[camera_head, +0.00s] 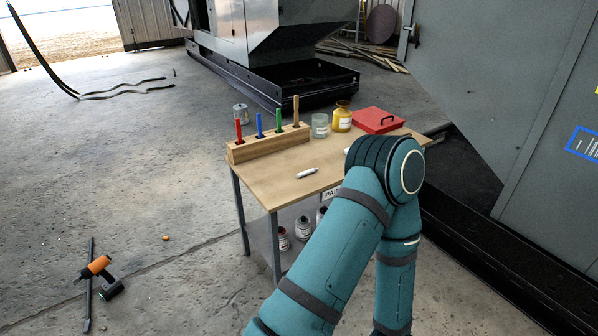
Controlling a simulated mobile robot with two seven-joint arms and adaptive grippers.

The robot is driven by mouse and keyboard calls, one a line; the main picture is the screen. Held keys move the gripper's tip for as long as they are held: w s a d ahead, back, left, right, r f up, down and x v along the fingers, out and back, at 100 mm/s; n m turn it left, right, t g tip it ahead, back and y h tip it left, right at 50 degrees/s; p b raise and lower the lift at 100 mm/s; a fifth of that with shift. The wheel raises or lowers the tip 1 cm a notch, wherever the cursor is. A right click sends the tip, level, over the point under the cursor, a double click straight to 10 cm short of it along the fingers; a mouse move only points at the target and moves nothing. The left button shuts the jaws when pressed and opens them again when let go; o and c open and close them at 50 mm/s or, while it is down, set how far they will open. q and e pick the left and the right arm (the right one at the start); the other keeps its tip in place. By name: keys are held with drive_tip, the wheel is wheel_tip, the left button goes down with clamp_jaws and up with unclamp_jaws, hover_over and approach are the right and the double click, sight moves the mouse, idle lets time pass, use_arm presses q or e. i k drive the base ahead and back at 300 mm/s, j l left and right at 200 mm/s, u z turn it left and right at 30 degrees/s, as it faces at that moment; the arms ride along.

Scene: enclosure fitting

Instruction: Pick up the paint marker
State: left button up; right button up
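A white marker-like stick (307,173), which looks like the paint marker, lies flat on the wooden top of the small work table (275,190). It lies near the table's front edge, left of my teal arm, with nothing touching it. A small bit of another white thing (347,151) shows at the arm's edge; the arm hides the rest. My bent arm covers the table's right front part and part of a label (330,194) starting "PA". Neither of my grippers shows.
A wooden rack (268,144) with upright coloured handles stands at the table's back left. A glass jar (320,125), a yellow jar (342,118) and a red case (377,121) stand behind. Cans sit on the lower shelf. An orange drill (97,267) lies on the floor.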

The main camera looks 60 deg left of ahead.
sight(313, 170)
drive_tip(key=j+u, duration=0.2)
drive_tip(key=j, duration=1.25)
drive_tip(key=j+u, duration=0.2)
drive_tip(key=j, duration=1.3)
drive_tip(key=i+j, duration=0.55)
drive_tip(key=k+j+u, duration=0.05)
